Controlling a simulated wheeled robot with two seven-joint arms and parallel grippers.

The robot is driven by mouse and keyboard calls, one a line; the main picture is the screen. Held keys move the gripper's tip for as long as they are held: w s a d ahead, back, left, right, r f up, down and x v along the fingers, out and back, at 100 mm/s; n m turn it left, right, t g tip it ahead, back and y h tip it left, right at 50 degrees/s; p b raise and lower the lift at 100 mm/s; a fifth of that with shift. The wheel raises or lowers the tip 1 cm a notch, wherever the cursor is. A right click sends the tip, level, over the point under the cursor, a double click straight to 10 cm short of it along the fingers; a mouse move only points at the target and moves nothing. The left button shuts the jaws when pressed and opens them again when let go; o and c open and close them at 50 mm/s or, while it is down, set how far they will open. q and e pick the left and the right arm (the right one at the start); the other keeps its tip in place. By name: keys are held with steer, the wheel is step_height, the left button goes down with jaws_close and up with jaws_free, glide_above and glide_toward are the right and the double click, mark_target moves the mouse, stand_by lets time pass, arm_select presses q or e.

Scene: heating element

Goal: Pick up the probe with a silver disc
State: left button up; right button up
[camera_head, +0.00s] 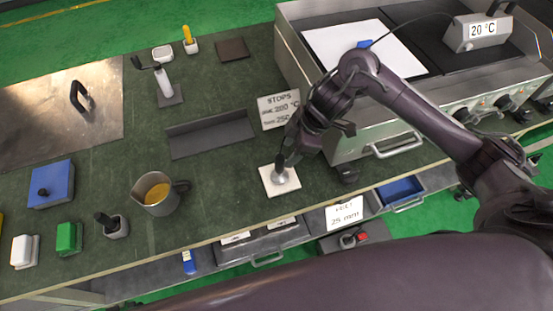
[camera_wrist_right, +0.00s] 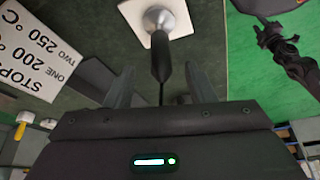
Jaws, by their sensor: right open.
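The probe with a silver disc (camera_head: 280,173) stands upright on a white square pad (camera_head: 268,187) near the front edge of the bench. In the right wrist view its silver disc (camera_wrist_right: 165,20) sits on the pad and its dark handle (camera_wrist_right: 160,58) points toward my right gripper (camera_wrist_right: 148,88). The two fingers are apart, one on each side of the handle's line, with gaps on both sides. In the head view my right gripper (camera_head: 283,158) is just above the probe. My left gripper is not visible in the head view; a dark jointed part in the wrist view may belong to it.
A metal jug (camera_head: 160,192) stands to the left. The heater unit (camera_head: 390,143) with its drawer handle stands close on the right. Clear bench lies between jug and probe.

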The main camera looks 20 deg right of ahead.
mark_target(279, 163)
steer(key=b+x, duration=0.1)
steer(key=x, duration=0.6)
steer(key=shift+a+f, duration=0.15)
steer(key=shift+f, duration=0.05)
jaws_close()
steer(key=shift+r, duration=0.15)
